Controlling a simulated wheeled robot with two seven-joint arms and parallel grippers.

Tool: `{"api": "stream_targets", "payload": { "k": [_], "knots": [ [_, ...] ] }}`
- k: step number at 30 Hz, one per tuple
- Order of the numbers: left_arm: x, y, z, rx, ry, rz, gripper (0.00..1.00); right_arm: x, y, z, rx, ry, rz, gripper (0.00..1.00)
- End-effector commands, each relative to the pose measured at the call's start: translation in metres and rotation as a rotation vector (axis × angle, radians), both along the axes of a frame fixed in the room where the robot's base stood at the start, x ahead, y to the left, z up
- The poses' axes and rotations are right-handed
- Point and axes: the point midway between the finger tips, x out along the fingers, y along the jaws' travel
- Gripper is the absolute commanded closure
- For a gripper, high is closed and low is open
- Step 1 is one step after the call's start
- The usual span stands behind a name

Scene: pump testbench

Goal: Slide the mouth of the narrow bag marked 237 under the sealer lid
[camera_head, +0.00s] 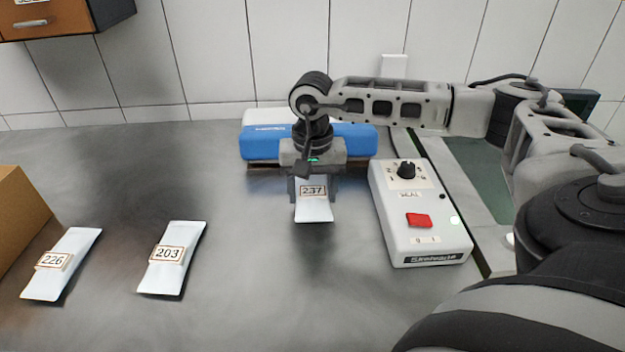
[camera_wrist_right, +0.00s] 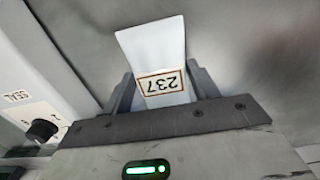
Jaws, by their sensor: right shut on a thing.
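The narrow white bag marked 237 (camera_head: 314,208) is held by my right gripper (camera_head: 314,195), which points down over the metal bench. In the right wrist view the bag (camera_wrist_right: 152,48) sits between the two fingers of the right gripper (camera_wrist_right: 163,92), its label between them. The blue and white sealer (camera_head: 262,143) lies directly behind the gripper in the head view. The bag's far end and the gap under the sealer lid are hidden by the gripper, so I cannot tell whether the mouth is under it. My left gripper is not in view.
A white control box (camera_head: 418,218) with a black knob and red switch stands right of the bag. Bags marked 203 (camera_head: 172,258) and 226 (camera_head: 63,264) lie to the left, beside a cardboard box (camera_head: 18,215). The bench between bag 203 and the gripper is clear.

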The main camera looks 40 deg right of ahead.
Motion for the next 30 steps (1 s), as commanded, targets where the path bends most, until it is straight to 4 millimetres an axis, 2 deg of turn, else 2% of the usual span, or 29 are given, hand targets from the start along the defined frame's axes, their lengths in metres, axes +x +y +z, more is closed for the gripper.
{"api": "stream_targets", "payload": {
  "k": [6,30],
  "knots": [
    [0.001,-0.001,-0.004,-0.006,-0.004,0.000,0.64,0.006,-0.005,-0.008,0.001,-0.001,0.000,0.73],
    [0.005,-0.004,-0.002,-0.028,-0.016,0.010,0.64,0.037,-0.031,-0.006,0.000,-0.001,-0.001,0.73]
  ]
}}
